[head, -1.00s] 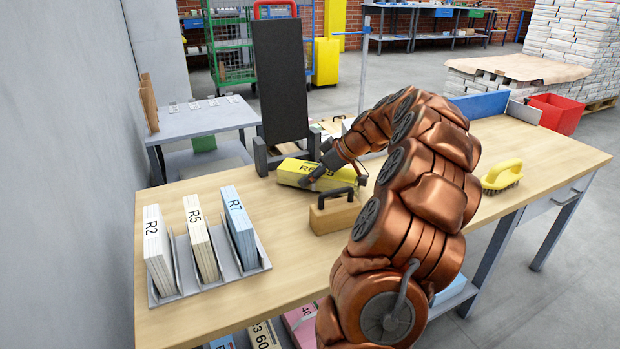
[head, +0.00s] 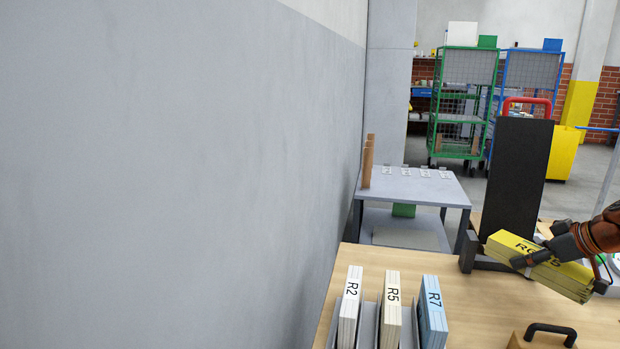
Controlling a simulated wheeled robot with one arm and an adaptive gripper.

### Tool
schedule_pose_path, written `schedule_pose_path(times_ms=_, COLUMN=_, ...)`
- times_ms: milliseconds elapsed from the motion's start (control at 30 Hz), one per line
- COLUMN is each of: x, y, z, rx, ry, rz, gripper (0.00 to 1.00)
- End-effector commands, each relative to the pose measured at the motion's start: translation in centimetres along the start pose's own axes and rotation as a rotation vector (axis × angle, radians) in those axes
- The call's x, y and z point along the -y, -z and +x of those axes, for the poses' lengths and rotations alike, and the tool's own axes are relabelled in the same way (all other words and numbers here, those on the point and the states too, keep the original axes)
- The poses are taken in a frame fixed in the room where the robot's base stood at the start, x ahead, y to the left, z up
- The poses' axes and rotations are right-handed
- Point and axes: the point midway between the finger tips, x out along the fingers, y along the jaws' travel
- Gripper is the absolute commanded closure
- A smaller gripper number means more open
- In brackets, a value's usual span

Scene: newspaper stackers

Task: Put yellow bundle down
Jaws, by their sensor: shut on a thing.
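The yellow bundle (head: 572,280), with black lettering on its top, is at the right side of the head view. My gripper (head: 545,254) is shut on it, with dark fingers across its middle. The bundle is tilted, its right end lower. It appears to be above the wooden table (head: 490,310), in front of the black upright stand (head: 520,170). Whether its lower end touches the table I cannot tell. Most of my arm is outside the right edge.
A grey rack (head: 367,328) holds bundles R2 (head: 349,305), R5 (head: 391,308) and R7 (head: 432,308) at the front. A wooden block with a black handle (head: 548,330) stands at the lower right. A wall (head: 180,170) fills the left. A grey side table (head: 415,188) stands behind.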

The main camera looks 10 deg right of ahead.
Motion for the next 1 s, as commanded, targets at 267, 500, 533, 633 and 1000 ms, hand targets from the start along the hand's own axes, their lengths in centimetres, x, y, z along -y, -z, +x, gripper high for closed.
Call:
schedule_pose_path(times_ms=267, x=2.2, y=6.0, z=1.5, rx=-0.001, ry=-0.019, rz=0.016, gripper=0.97)
schedule_pose_path(times_ms=500, x=4.6, y=10.7, z=3.3, rx=-0.001, ry=-0.042, rz=0.04, gripper=0.97)
schedule_pose_path(times_ms=533, x=4.9, y=11.3, z=3.5, rx=-0.001, ry=-0.046, rz=0.044, gripper=0.97)
schedule_pose_path(times_ms=633, x=6.2, y=13.3, z=4.2, rx=-0.001, ry=-0.059, rz=0.057, gripper=0.97)
schedule_pose_path(times_ms=1000, x=11.8, y=20.2, z=6.2, rx=-0.002, ry=-0.113, rz=0.109, gripper=0.97)
